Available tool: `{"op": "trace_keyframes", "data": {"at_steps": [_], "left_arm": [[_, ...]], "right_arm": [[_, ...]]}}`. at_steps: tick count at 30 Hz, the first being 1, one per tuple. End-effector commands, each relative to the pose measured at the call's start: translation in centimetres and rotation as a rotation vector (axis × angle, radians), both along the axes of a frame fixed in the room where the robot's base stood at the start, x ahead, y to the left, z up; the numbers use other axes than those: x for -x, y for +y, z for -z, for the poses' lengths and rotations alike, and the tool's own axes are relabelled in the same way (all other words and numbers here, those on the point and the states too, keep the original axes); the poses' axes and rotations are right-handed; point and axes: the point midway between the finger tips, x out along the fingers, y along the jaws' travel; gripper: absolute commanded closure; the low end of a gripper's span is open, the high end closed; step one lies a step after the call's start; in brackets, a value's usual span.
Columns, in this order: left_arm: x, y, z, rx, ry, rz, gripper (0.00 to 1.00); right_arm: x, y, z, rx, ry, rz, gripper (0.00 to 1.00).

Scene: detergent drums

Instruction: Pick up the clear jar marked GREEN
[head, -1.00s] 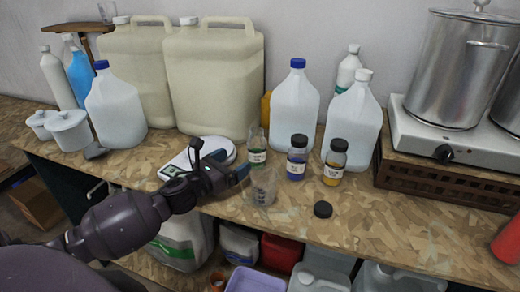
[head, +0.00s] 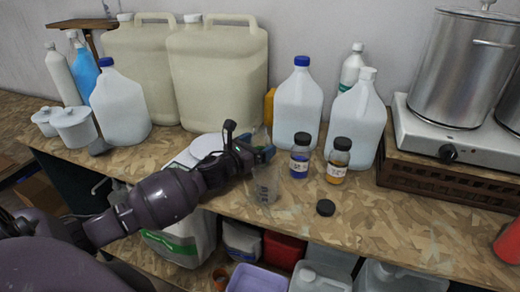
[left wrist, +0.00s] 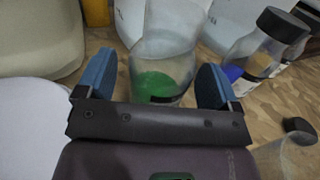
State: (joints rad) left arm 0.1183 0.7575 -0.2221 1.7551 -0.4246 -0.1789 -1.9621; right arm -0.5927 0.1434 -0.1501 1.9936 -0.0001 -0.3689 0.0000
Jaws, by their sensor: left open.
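The clear jar with green contents (left wrist: 166,50) stands on the wood-chip board in the left wrist view, without a lid. In the head view my left gripper (head: 262,153) hides most of it, and only its clear upper part (head: 262,133) shows. In the left wrist view my left gripper (left wrist: 155,66) is open, with one blue finger on each side of the jar and gaps between. The jar's label cannot be read now. My right gripper is not in view.
Capped jars with blue (head: 299,160) and amber (head: 338,165) contents stand just right. An empty clear beaker (head: 266,188) stands in front, near a loose black cap (head: 325,208). White jugs (head: 298,105) stand behind. A hotplate (head: 440,125) with steel pots is at right.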

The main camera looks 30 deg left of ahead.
Motion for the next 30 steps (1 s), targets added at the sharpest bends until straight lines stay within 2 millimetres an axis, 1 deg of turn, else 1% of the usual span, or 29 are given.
{"op": "trace_keyframes", "data": {"at_steps": [6, 7, 15, 17, 18, 30], "left_arm": [[-0.06, -0.03, 0.02, 0.000, 0.000, 0.000, 0.13], [-0.06, -0.03, 0.03, 0.000, 0.000, 0.000, 0.16], [-0.04, -0.03, 0.02, 0.000, 0.000, 0.000, 0.58], [-0.04, -0.03, 0.02, 0.000, 0.000, 0.000, 0.67], [-0.05, -0.03, -0.02, 0.000, 0.000, 0.000, 0.70], [-0.06, -0.02, -0.31, -0.001, -0.001, 0.000, 0.70]], "right_arm": [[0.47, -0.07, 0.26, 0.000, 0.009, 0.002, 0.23], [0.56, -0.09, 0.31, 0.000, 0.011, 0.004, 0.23], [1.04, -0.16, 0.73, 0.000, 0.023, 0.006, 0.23], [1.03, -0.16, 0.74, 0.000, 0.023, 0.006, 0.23], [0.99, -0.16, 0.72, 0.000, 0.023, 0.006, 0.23], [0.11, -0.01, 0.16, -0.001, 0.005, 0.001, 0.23]]}}
